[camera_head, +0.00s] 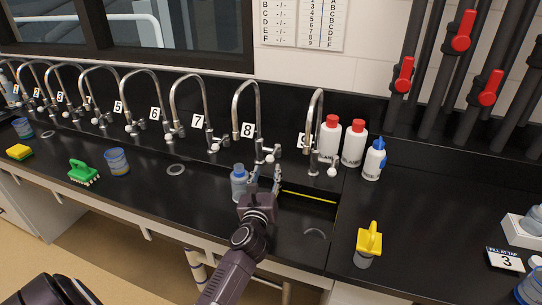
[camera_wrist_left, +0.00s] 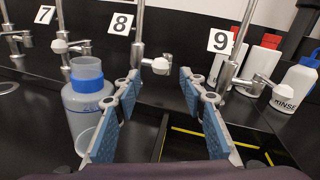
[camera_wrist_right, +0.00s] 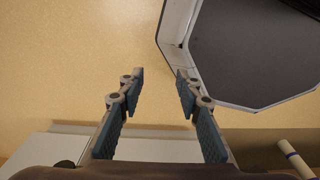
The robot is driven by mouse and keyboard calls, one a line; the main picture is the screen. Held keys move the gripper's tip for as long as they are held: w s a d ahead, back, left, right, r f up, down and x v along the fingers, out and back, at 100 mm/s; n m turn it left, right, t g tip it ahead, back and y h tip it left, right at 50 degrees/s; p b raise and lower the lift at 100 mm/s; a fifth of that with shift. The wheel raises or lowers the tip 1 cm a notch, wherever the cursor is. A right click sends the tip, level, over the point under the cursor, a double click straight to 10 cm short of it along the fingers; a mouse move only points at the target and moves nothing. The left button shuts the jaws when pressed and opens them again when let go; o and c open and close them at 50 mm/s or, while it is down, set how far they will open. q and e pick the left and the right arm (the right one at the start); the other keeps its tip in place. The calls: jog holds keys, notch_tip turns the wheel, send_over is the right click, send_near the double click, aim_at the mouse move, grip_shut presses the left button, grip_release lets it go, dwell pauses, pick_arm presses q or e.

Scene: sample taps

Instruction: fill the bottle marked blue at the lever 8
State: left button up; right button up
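A translucent bottle with a blue band at its neck (camera_head: 239,182) stands upright on the black counter, in front of tap 8 (camera_head: 259,135). In the left wrist view the bottle (camera_wrist_left: 88,108) is open-topped and stands left of my left gripper, outside its fingers. The tap's spout appears to hang above the bottle. The number 8 card (camera_wrist_left: 122,23) and the white-tipped lever (camera_wrist_left: 160,66) are ahead of the gripper. My left gripper (camera_head: 264,178) is open and empty, just right of the bottle. My right gripper (camera_wrist_right: 160,82) is open and empty above the floor.
A sink opening (camera_head: 306,203) with a yellow line lies right of the left gripper. Tap 9 (camera_head: 315,135) and capped wash bottles (camera_head: 353,145) stand behind it. A yellow-handled brush (camera_head: 368,243) is at right. A green brush (camera_head: 83,172) and blue-banded container (camera_head: 117,162) are at left.

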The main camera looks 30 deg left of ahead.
aim_at(269, 162)
pick_arm(q)
jog(key=shift+w+a+r, duration=0.15)
jog(key=shift+w+a, duration=0.1)
jog(key=shift+w, duration=0.2)
jog(key=x, duration=0.5)
jog(key=shift+w+a, duration=0.2)
jog(key=shift+w, duration=0.3)
jog(key=c, duration=0.9)
grip_shut()
pick_arm(e)
jog(key=shift+s+d, duration=0.2)
jog(key=shift+s, duration=0.25)
jog(key=shift+d+f, duration=0.1)
jog(key=shift+d, duration=0.05)
